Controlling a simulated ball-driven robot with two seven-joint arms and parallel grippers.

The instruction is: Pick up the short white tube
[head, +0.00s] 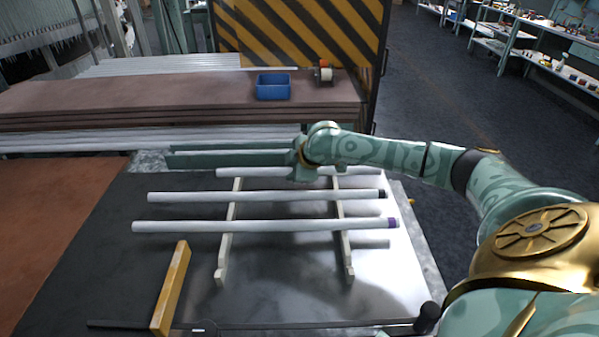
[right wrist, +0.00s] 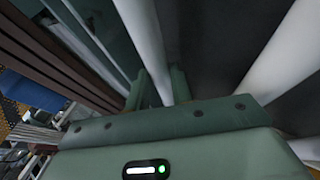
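Three white tubes lie across a pale two-rail rack in the head view. The farthest, the short white tube (head: 260,172), is partly covered by my right gripper (head: 303,172), which is over it from above. In the right wrist view, a white tube (right wrist: 143,35) runs between the two green fingers of this gripper (right wrist: 160,88). The fingers are close beside the tube; I cannot tell if they press on it. The middle tube (head: 270,196) has a dark end and the nearest tube (head: 270,225) a purple end. My left gripper is not in view.
The rack's rails (head: 224,245) stand on a dark-and-bright metal table top. A yellow bar (head: 170,290) lies at the front left. Behind are stacked brown boards (head: 180,95), a blue bin (head: 272,87) and a striped barrier (head: 300,35).

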